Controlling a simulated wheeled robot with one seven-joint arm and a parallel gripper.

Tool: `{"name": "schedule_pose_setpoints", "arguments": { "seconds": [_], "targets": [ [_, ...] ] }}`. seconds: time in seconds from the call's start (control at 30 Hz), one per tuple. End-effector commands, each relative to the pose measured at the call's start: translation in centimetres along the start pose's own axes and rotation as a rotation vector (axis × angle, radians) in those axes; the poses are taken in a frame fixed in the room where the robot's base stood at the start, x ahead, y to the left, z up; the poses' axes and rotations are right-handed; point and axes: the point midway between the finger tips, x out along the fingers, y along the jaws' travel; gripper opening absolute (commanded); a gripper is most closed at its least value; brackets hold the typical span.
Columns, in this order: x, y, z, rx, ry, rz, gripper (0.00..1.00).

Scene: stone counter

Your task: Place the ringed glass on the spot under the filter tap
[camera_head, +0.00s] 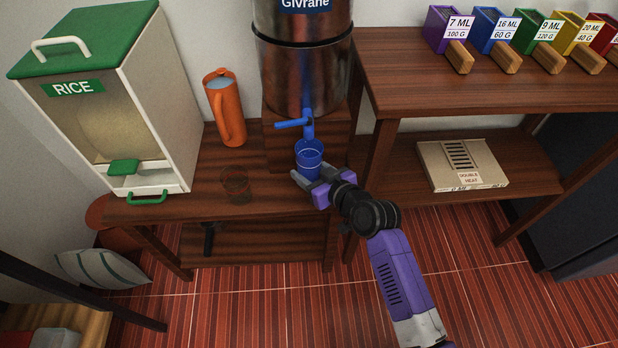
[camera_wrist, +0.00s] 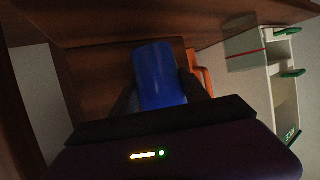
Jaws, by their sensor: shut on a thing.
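The blue glass (camera_head: 308,158) has paler rings near its rim and stands upright. My gripper (camera_head: 319,183) is shut on it from the front right. The glass is just below the blue tap (camera_head: 308,126) of the steel filter (camera_head: 300,70) in the head view. I cannot tell whether its base touches the wooden shelf (camera_head: 205,180) or hangs above it. In the wrist view the blue glass (camera_wrist: 159,77) is between the dark fingers. The spot under the tap is hidden by the glass and gripper.
An orange jug (camera_head: 226,110) stands left of the filter. A faint dark round shape (camera_head: 235,184), glass or mark, is on the shelf. A rice dispenser (camera_head: 115,110) is at left.

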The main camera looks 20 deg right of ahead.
Motion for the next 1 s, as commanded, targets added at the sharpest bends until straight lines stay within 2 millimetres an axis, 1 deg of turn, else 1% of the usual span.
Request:
{"name": "schedule_pose_setpoints", "arguments": {
  "seconds": [0.07,0.33,0.7,0.73,0.83,1.0],
  "targets": [
    [0.3,0.0,0.0,0.000,0.002,0.001,0.00],
    [1.4,0.2,3.0,0.001,0.000,0.001,0.00],
    [1.6,0.2,3.4,0.000,0.002,0.002,0.00],
    [1.6,0.2,3.5,0.000,0.001,0.001,0.55],
    [1.6,0.2,3.4,0.000,0.000,0.001,0.74],
    [1.6,0.2,3.4,0.000,0.000,0.001,0.75]
  ]
}}
